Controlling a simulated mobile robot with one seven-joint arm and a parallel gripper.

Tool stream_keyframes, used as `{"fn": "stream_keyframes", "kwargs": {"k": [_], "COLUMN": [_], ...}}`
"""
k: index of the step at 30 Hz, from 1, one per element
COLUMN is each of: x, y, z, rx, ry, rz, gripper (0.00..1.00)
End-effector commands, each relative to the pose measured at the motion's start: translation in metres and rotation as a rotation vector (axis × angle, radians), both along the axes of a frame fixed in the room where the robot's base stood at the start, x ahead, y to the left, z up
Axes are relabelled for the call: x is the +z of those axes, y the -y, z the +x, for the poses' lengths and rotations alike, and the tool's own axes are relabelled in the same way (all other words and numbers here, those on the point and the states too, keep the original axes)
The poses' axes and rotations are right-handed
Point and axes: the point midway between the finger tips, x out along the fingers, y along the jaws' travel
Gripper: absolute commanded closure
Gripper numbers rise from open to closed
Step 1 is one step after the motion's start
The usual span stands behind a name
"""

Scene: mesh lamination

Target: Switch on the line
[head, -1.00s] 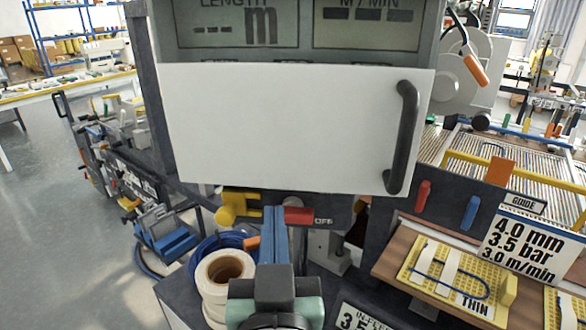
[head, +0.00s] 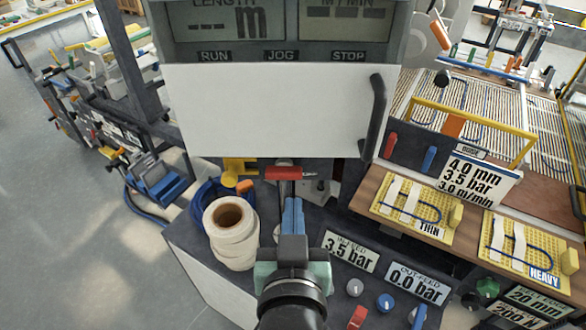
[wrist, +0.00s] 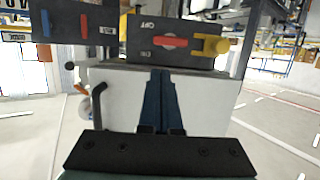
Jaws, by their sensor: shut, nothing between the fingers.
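The red switch handle (head: 284,173) sits under the white panel (head: 280,110). It lies roughly horizontal on a dark plate; in the wrist view the handle (wrist: 171,41) shows between the marks OFF and ON, with a yellow part (wrist: 210,45) beside it. The yellow part (head: 238,165) is left of the handle in the head view. My gripper (head: 291,203) is shut and empty, its blue fingers just in front of and below the red handle. In the wrist view its fingertips (wrist: 160,74) appear close to the switch plate; contact cannot be told.
The white panel has a black handle (head: 375,115); RUN, JOG and STOP labels show above it. White rolls (head: 230,230) stand left of my gripper. Knobs and pressure signs (head: 349,251) lie right. Yellow sample boards (head: 410,207) are farther right.

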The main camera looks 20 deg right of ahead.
Motion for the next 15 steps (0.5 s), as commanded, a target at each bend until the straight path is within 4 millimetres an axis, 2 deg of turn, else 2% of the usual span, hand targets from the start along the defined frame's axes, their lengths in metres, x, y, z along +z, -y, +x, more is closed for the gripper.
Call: {"fn": "stream_keyframes", "kwargs": {"k": [8,15], "x": [-0.001,-0.008], "y": [0.004,0.018], "z": [0.01,0.044], "rx": [0.0,-0.001], "ry": [0.0,0.0], "rz": [0.0,0.0], "gripper": [1.0,1.0]}}
